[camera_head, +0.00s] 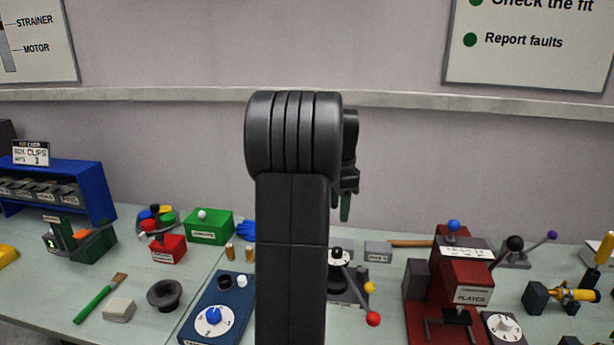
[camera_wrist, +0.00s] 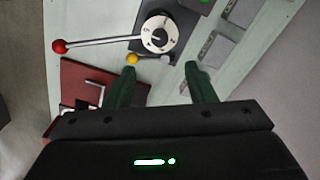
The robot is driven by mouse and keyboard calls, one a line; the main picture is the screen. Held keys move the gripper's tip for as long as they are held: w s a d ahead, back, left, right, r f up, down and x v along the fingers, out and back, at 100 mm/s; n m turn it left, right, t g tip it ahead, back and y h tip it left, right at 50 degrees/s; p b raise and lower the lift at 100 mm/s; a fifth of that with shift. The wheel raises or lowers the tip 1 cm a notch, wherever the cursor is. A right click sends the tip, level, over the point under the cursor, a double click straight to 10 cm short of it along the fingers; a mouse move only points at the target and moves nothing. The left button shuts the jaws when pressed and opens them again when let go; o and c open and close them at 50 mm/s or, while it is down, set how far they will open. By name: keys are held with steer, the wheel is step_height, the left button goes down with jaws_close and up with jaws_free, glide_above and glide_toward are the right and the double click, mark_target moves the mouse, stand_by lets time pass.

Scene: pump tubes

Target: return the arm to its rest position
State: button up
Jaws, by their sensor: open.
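My gripper (camera_head: 345,208) shows in the head view just right of my upright dark arm, which hides most of it. It is raised above the back of the bench. In the wrist view, my gripper (camera_wrist: 160,76) has its two green fingers apart, with nothing between them. Beyond the fingertips is a lever device with a white dial (camera_wrist: 158,35), a red-knobbed lever and a yellow knob. It also shows in the head view (camera_head: 340,258) right of my arm.
The bench (camera_head: 140,285) is crowded. A red machine (camera_head: 462,275) stands to the right and a blue dial box (camera_head: 213,318) left of my arm. A blue rack (camera_head: 85,185) is at far left. Space above the bench beside my arm is clear.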

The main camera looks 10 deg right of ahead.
step_height(320, 180, down, 13)
steer(key=shift+f+p, duration=0.1)
steer(key=shift+p, duration=0.45)
